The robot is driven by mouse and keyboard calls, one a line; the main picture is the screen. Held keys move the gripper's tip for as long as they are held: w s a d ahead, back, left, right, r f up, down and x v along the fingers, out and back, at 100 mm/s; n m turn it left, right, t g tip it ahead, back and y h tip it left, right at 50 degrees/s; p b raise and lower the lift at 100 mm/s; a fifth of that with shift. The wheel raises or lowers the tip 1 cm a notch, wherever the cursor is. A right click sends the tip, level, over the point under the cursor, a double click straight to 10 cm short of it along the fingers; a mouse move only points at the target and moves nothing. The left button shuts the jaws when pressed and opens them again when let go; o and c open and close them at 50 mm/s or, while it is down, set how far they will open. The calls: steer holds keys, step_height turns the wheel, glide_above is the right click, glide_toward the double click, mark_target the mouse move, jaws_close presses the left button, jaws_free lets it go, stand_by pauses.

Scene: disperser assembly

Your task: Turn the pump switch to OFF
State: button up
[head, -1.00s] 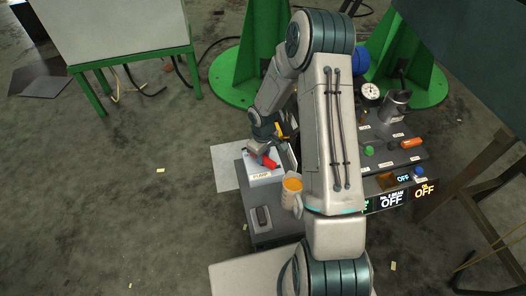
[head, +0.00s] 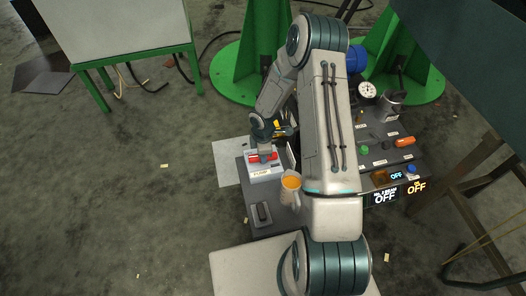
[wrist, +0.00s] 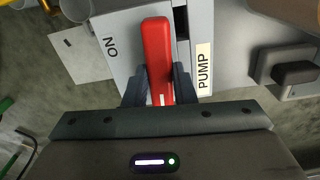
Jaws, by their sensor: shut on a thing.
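The pump switch is a white box (head: 266,172) with a PUMP label and a red handle (head: 252,158). In the wrist view the red handle (wrist: 157,50) stands upright in the picture over a dark slot. The ON mark (wrist: 111,47) is left of it and the PUMP label (wrist: 203,67) right of it. No OFF mark on the box is visible. My gripper (head: 264,154) is over the box with its dark fingers on both sides of the handle. In the wrist view my gripper (wrist: 159,82) is shut on the handle's near part.
An orange-filled jug (head: 290,190) stands close right of the box. A dark switch (head: 262,214) sits in front of it on the grey bench. Green and orange controls, a gauge (head: 367,90) and lit OFF displays (head: 385,197) are beyond my arm. A white sheet lies left.

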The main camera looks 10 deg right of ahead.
steer(key=shift+n, duration=0.6)
steer(key=o, duration=1)
step_height(320, 180, up, 14)
steer(key=p, duration=0.4)
steer(key=shift+p, duration=0.35)
